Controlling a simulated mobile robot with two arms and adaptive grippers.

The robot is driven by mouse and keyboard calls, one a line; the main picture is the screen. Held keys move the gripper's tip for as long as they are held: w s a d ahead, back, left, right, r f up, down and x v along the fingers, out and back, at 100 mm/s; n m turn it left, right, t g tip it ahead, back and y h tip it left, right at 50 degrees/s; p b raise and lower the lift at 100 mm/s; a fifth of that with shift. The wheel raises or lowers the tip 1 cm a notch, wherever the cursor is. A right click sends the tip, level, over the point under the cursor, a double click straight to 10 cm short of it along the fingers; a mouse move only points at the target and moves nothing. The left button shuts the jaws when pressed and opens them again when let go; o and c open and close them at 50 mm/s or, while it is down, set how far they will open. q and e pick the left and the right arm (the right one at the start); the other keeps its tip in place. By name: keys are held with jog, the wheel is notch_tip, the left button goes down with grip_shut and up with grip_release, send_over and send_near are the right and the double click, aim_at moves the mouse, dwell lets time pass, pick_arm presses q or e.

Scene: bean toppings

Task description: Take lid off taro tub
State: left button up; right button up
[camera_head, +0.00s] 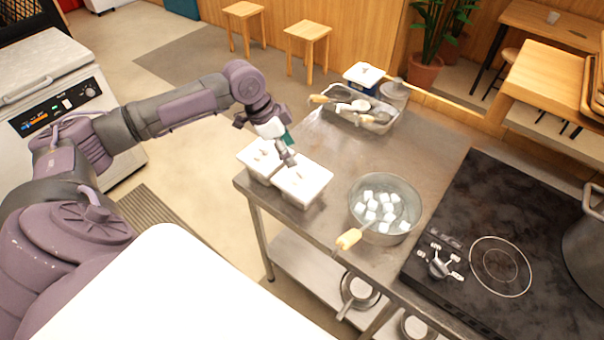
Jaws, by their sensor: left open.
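Two white tubs with white lids stand side by side at the left end of the steel table. The left tub (258,155) and the right tub (306,177) both have their lids on, with a small handle on top. I cannot tell which one is the taro tub. My left gripper (286,155) comes in from the left and hangs open just above the tubs, close to the handle area of the right lid. Whether it touches a lid is hard to tell. My right gripper is not in view.
A steel pot with white cubes (385,212) and a wooden-handled tool (348,238) stands right of the tubs. A tray of utensils (352,108) is at the back. A black cooktop (480,255) lies right. The steel table (405,140) is clear behind the pot.

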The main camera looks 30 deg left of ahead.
aim_at(302, 168)
pick_arm(q)
jog(key=x, duration=0.3)
jog(key=shift+w+f, duration=0.2)
jog(key=shift+w+d+f+p, duration=0.1)
jog(key=shift+d+f+p, duration=0.15)
jog(key=shift+f+p, duration=0.35)
jog(key=p+x, duration=0.1)
jog(key=x, duration=0.2)
jog(key=shift+w+f+p, duration=0.15)
jog(key=shift+w+p, duration=0.1)
jog(key=shift+p, duration=0.05)
jog(key=shift+f, duration=0.4)
jog(key=c, duration=1.1)
jog(key=shift+c, duration=0.4)
jog(key=shift+r, duration=0.2)
